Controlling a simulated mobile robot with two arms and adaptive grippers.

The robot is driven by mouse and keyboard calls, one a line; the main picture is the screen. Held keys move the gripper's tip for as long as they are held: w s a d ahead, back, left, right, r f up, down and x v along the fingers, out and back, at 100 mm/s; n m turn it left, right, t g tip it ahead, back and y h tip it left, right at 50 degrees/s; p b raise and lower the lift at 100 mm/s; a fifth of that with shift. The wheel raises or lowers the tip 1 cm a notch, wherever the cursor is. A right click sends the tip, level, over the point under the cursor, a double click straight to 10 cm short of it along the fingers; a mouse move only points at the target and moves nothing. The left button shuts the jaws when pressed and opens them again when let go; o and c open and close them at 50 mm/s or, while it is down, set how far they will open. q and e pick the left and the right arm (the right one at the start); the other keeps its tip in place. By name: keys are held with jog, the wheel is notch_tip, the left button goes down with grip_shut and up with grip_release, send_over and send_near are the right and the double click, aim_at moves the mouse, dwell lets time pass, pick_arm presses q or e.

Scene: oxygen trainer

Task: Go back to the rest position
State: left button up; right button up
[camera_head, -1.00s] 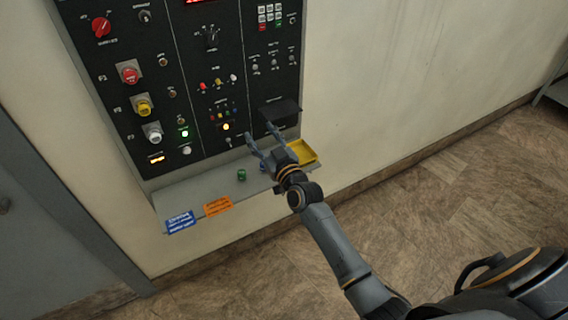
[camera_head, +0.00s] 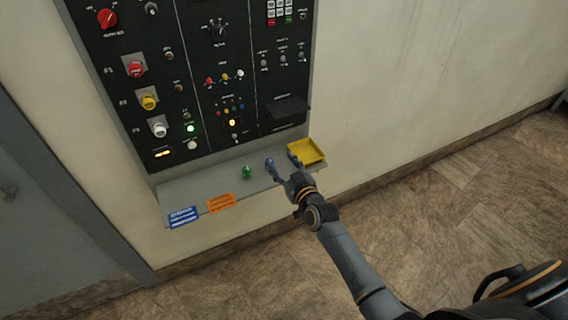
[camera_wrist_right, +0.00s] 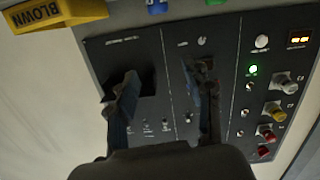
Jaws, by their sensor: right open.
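My right gripper (camera_head: 281,161) is open and empty, over the right part of the grey shelf (camera_head: 212,186) beneath the control panel (camera_head: 218,92). One finger is near the green piece (camera_head: 247,172), and the other is beside the yellow tray (camera_head: 309,150). In the right wrist view the two fingers of the gripper (camera_wrist_right: 164,95) stand apart in front of the panel (camera_wrist_right: 225,75), with nothing between them. A blue piece (camera_wrist_right: 157,6) shows at the top edge there; in the head view it is hard to tell from the fingertip. My left gripper is not in view.
A blue label (camera_head: 183,217) and an orange label (camera_head: 221,203) are on the shelf's front edge. The wrist view shows the yellow tray (camera_wrist_right: 55,13) marked BLOWN. A black flap (camera_head: 287,108) juts from the panel. Open floor (camera_head: 450,200) lies to the right.

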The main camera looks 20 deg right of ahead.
jog(key=s+f+g, duration=0.2)
jog(key=s+f, duration=0.5)
jog(key=f, duration=0.3)
jog(key=s+f+g+b, duration=0.1)
jog(key=s+f+g, duration=0.2)
jog(key=s+f, duration=0.5)
jog(key=s+f+g, duration=0.2)
jog(key=s+f, duration=0.3)
jog(key=f, duration=0.8)
jog(key=s+f+g, duration=0.2)
jog(key=s+f, duration=0.3)
jog(key=s, duration=0.7)
jog(key=s+d+f+g+h, duration=0.1)
jog(key=s+f+g, duration=0.2)
jog(key=s, duration=0.8)
jog(key=s+d+f+g+b, duration=0.1)
jog(key=s+f+g, duration=0.2)
jog(key=s+f, duration=0.4)
jog(key=s, duration=0.5)
jog(key=shift+s+f, duration=0.3)
jog(key=shift+f, duration=0.05)
